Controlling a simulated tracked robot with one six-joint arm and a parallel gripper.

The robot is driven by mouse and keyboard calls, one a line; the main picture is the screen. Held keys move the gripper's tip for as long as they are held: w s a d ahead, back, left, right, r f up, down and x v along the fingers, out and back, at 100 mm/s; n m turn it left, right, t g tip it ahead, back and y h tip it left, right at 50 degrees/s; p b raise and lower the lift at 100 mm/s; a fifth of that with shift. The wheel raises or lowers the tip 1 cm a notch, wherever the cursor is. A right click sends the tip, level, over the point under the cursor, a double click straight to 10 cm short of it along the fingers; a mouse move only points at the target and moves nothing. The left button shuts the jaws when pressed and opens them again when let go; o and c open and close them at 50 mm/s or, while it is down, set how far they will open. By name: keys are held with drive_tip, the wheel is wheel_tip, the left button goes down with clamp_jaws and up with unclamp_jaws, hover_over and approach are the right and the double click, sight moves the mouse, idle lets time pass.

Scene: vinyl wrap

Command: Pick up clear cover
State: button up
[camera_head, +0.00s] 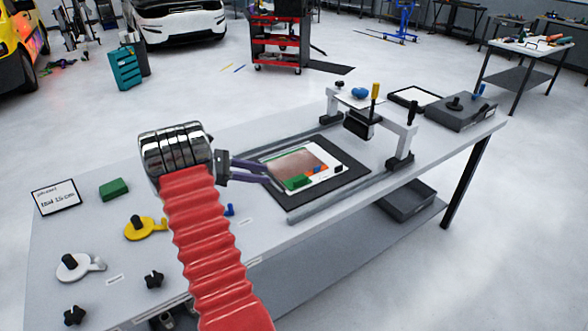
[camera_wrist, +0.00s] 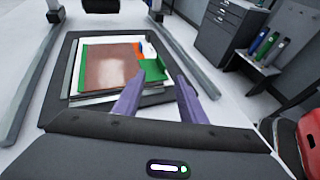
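A flat layered panel (camera_head: 305,167) lies on a black mat (camera_head: 352,182) on the workbench. It has a brown area, green edges, an orange patch and white margins. It also shows in the wrist view (camera_wrist: 110,68). I cannot make out for sure a separate clear cover; any transparent sheet over the panel is hard to tell from it. My gripper (camera_head: 271,171) has two purple fingers, held apart with nothing visible between them. Its tips are over the near left side of the panel, by a green piece (camera_wrist: 152,70). Whether they touch it is unclear.
A frame with white posts (camera_head: 408,140) stands over the bench right of the panel, with rails beside the mat. A grey box (camera_head: 460,110) is at the right end. A green block (camera_head: 114,188), yellow tool (camera_head: 143,229) and white tool (camera_head: 77,266) lie at left.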

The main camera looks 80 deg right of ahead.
drive_tip(key=shift+x, duration=4.3)
drive_tip(key=shift+x, duration=2.6)
drive_tip(key=shift+c, duration=0.5)
clamp_jaws()
